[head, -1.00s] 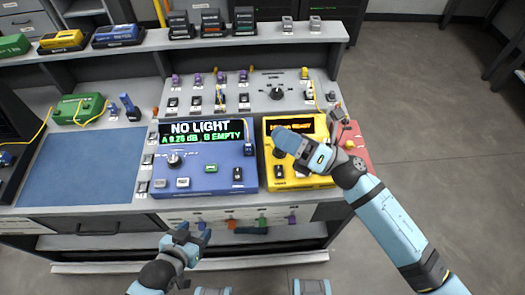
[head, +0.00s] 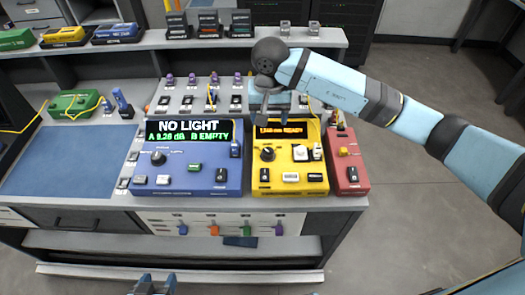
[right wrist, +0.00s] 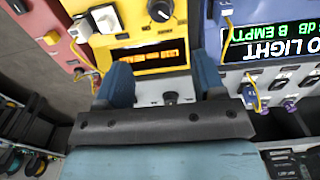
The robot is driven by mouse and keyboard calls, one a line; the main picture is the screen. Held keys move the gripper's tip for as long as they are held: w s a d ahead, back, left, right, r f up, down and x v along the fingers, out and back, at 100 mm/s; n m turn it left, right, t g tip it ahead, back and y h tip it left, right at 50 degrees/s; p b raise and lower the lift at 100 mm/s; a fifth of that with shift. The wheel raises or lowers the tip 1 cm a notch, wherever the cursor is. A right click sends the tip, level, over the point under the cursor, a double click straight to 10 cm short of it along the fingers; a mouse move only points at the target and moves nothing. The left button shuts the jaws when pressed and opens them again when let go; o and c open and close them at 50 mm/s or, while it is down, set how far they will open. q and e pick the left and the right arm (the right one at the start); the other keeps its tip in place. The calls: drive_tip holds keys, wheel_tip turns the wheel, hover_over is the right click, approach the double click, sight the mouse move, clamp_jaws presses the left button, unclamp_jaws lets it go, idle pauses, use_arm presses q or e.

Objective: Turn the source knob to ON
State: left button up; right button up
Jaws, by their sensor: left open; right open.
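The yellow unit (head: 290,178) has a black round knob (head: 267,154) on its front left, below an orange display ending in "READY". In the right wrist view this knob (right wrist: 160,10) is at the top edge, beyond the fingers. My right gripper (head: 268,103) is open above the back edge of the yellow unit. In the right wrist view its blue fingers (right wrist: 163,80) stand on either side of a small black knob (right wrist: 172,97) on the grey panel; contact cannot be told. My left gripper (head: 152,279) is open and low at the bottom edge, away from the bench.
A blue meter (head: 187,172) reading "NO LIGHT" stands left of the yellow unit. A red unit (head: 348,172) stands close on its right. The grey rear panel (head: 180,102) carries several connectors and cables. A blue mat (head: 62,160) lies clear at left.

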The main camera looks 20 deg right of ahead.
sight(268, 151)
wheel_tip(268, 151, down, 13)
drive_tip(key=shift+p, duration=0.35)
drive_tip(key=c, duration=0.9)
